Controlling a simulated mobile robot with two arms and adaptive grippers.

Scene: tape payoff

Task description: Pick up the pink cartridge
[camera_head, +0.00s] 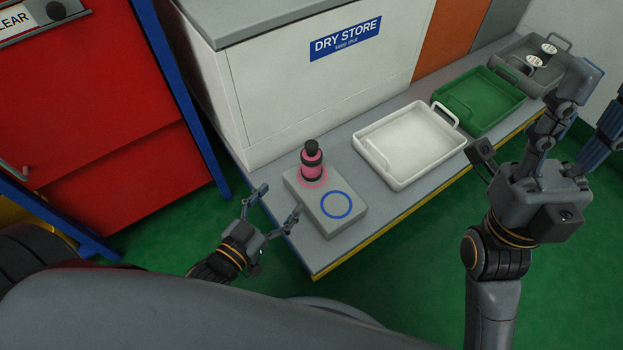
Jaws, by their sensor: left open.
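The pink cartridge (313,171) stands upright on a grey block (326,225), inside a pink ring mark. It has a black cap and a dark band. An empty blue ring mark (336,205) lies beside it on the block. My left gripper (279,203) is open and empty, near the table's left front edge, left of the block. Its fingers point up toward the block and are apart from the cartridge. My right gripper (578,92) is at the far right, away from the cartridge; its finger opening is unclear.
A white tray (377,158), a green tray (468,122) and a grey tray (510,56) with small white-topped items line the table (380,222) to the right. The DRY STORE box (300,100) stands behind. A red cabinet (110,90) is at left.

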